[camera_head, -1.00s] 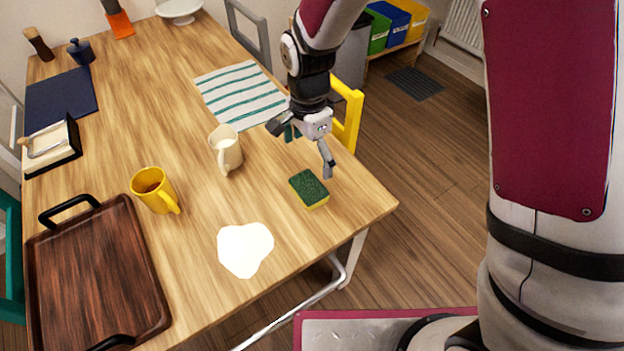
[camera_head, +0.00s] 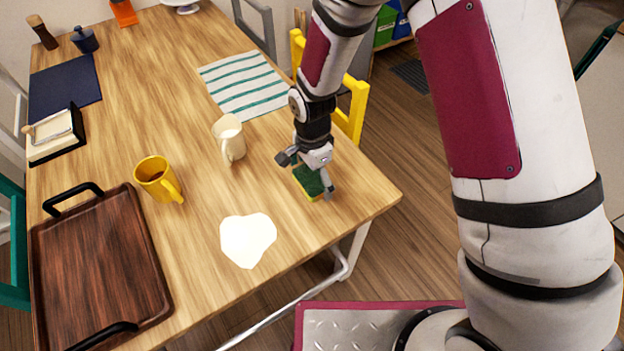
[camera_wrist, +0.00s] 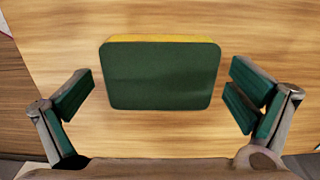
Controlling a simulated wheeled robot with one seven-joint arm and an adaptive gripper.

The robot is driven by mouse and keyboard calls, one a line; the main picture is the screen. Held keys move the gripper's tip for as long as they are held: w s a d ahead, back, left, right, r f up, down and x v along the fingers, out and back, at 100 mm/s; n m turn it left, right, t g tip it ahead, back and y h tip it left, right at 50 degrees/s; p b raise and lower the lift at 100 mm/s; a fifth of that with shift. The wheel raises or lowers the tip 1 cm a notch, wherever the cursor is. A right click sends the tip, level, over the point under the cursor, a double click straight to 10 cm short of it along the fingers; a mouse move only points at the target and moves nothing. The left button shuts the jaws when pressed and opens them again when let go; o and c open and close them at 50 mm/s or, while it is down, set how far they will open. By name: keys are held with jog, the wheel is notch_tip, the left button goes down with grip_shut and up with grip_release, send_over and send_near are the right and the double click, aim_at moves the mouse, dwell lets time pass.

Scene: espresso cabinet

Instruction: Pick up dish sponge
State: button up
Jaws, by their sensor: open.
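The dish sponge (camera_head: 307,181) is green on top with a yellow layer below, and lies flat on the wooden table near its right edge. In the wrist view the sponge (camera_wrist: 160,76) sits between the two fingers, with a gap on each side. My gripper (camera_head: 308,176) is open and above the sponge, partly hiding it in the head view. In the wrist view my gripper (camera_wrist: 162,92) has its green-padded fingers spread wide, touching nothing that I can see.
A cream mug (camera_head: 230,140) and a striped cloth (camera_head: 245,84) are left of my gripper. A yellow mug (camera_head: 158,179), a white patch (camera_head: 248,240) and a dark wooden tray (camera_head: 100,262) are farther left. A yellow chair (camera_head: 357,108) stands by the table's right edge.

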jog(key=shift+c, duration=0.6)
jog(key=c, duration=0.6)
jog(key=shift+r, duration=0.1)
